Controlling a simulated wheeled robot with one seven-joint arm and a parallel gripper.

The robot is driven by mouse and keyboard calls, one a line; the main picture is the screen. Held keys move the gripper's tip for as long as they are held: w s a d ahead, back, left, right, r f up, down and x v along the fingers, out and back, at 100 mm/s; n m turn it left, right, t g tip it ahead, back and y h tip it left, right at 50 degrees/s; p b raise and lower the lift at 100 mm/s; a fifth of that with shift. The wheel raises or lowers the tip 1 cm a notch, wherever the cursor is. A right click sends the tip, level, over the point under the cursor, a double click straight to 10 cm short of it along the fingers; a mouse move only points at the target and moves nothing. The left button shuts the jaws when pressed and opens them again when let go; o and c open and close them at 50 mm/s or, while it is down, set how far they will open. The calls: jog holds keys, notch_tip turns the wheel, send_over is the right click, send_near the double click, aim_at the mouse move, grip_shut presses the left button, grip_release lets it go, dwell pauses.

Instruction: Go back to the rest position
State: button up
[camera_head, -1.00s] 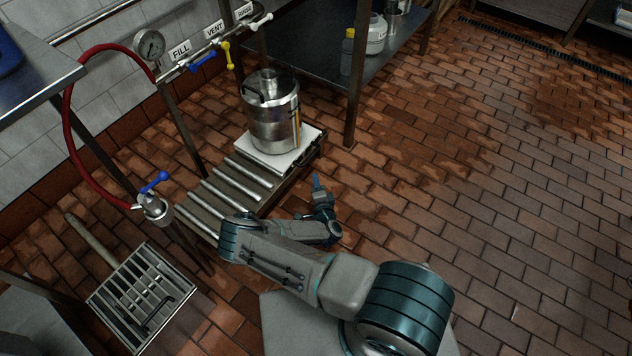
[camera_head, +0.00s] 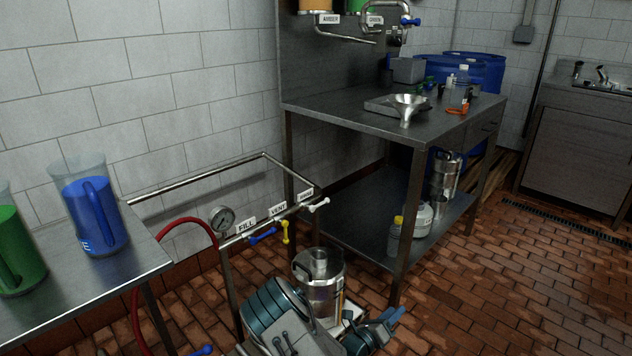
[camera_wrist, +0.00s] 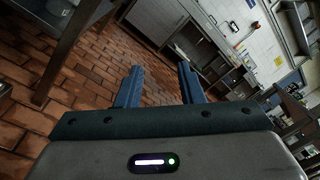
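My gripper (camera_head: 386,322) shows low in the head view, just right of the steel keg. In the wrist view its two blue fingers (camera_wrist: 158,85) stand apart with nothing between them, so it is open and empty. My folded arm fills the bottom middle of the head view, in front of the keg (camera_head: 320,285). The keg stands upright and its base is partly hidden by my arm. Whether my arm touches the keg cannot be told.
A pipe rack with blue FILL (camera_head: 262,236), yellow VENT (camera_head: 285,232) and white (camera_head: 319,205) valve handles stands behind the keg. A steel table (camera_head: 340,110) with a lower shelf is behind right. Another table (camera_head: 110,275) holds blue and green jugs at left. Floor at right is clear.

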jog(key=s+d+r+m+g+y+p, duration=0.1)
jog(key=s+d+r+m+g+p, duration=0.1)
jog(key=s+r+m+g+p, duration=0.7)
jog(key=s+d+r+m+g+y+p, duration=0.1)
jog(key=s+d+r+m+g+y, duration=0.25)
jog(key=r+m, duration=1.1)
jog(key=s+a+r+m+t+y+p, duration=0.1)
jog(key=s+a+r+m+y+p, duration=0.2)
jog(key=s+r, duration=0.3)
jog(key=s+a+r+m+t+y+p, duration=0.1)
jog(key=s+a+r+m+y+p, duration=0.2)
jog(key=r, duration=1)
jog(key=s+a+r+m+t+y+p, duration=0.1)
jog(key=s+a+r+m+y+p, duration=0.2)
jog(key=s+a+r+m+p, duration=0.3)
jog(key=s+r, duration=0.3)
jog(key=r, duration=0.1)
jog(key=shift+a+y, duration=0.2)
jog(key=shift+y, duration=0.15)
jog(key=shift+m, duration=0.25)
